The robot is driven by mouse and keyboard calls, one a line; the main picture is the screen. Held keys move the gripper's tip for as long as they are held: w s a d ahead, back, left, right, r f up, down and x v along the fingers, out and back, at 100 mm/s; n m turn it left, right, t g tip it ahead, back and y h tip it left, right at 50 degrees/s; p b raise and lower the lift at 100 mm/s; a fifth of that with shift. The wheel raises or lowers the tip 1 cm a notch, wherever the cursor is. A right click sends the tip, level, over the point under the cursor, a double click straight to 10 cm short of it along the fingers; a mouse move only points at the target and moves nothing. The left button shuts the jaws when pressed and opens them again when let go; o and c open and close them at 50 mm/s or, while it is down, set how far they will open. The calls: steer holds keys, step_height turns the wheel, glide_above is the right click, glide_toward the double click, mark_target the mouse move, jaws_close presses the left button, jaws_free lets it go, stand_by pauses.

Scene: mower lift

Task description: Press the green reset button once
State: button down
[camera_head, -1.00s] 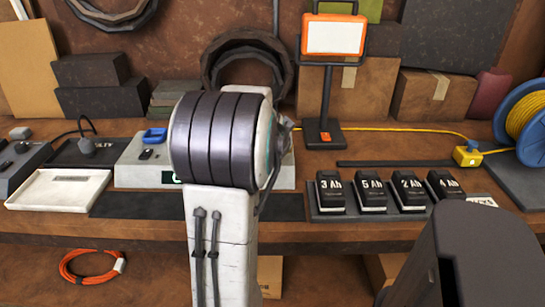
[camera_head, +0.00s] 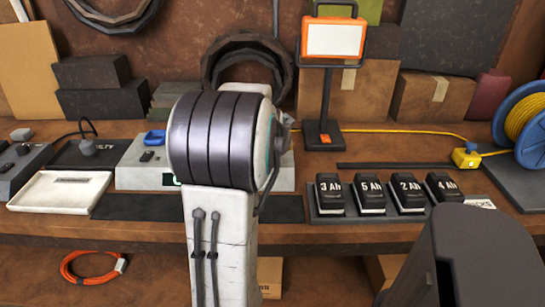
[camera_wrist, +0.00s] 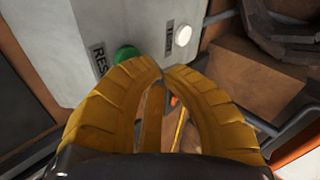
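The green reset button (camera_wrist: 127,55) shows in the wrist view on a light grey panel (camera_wrist: 75,25), beside a label partly hidden that reads "RES". My gripper (camera_wrist: 161,72) has two yellow curved fingers with their tips together and nothing between them. The fingertips are just right of and below the green button in the picture. One finger overlaps the button's lower edge; I cannot tell whether it touches. In the head view my arm hides the gripper and the button.
A white round button (camera_wrist: 183,35) sits on the same panel. On the bench stand a grey unit (camera_head: 130,176), a white tray (camera_head: 60,190), several labelled batteries (camera_head: 369,192), an orange work lamp (camera_head: 333,40) and a yellow cable reel (camera_head: 522,118).

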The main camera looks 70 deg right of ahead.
steer(key=shift+r, duration=0.15)
steer(key=shift+r+p, duration=1.75)
steer(key=shift+r, duration=0.65)
